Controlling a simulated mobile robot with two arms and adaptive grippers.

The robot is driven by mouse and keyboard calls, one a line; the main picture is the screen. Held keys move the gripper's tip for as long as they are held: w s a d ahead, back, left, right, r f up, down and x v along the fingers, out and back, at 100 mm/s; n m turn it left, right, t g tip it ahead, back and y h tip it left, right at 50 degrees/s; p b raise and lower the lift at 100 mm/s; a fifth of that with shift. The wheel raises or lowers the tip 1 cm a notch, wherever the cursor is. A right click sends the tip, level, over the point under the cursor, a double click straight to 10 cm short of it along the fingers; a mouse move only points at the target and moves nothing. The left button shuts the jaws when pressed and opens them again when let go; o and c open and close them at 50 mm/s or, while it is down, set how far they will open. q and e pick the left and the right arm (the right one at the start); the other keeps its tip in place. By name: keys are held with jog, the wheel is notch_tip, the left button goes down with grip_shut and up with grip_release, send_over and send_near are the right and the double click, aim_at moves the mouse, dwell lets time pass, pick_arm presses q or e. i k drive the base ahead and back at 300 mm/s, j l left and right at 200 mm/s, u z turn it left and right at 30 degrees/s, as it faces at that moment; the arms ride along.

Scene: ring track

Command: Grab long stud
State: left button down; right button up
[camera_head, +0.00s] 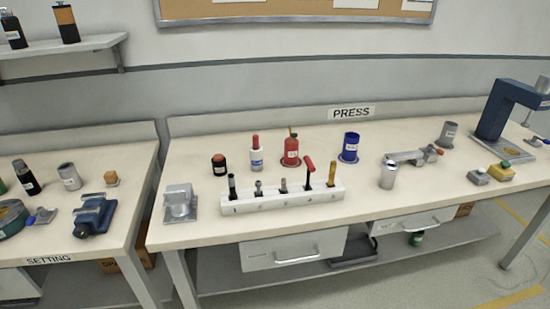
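Neither of my grippers is in view. A white rack (282,203) stands on the bench labelled PRESS. It holds several upright pieces in a row: a black one (232,187) at the left, two grey stud-like pieces, one at second place (258,189) and one at the middle (283,186), a red-handled tool (309,171) and a yellow-topped piece (332,173) at the right. All stand apart from one another. Their lower ends are hidden in the rack. I cannot tell from this view which one is the long stud.
Behind the rack stand a white bottle with red cap (256,156), a red can (290,151) and a blue cup (349,148). A grey block (180,203) is left of it, a metal cylinder (388,175) right. A blue press (502,110) stands far right. The bench front is clear.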

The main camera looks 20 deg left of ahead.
aim_at(231, 180)
jog(key=j+u, duration=0.15)
jog(key=u, duration=1.2)
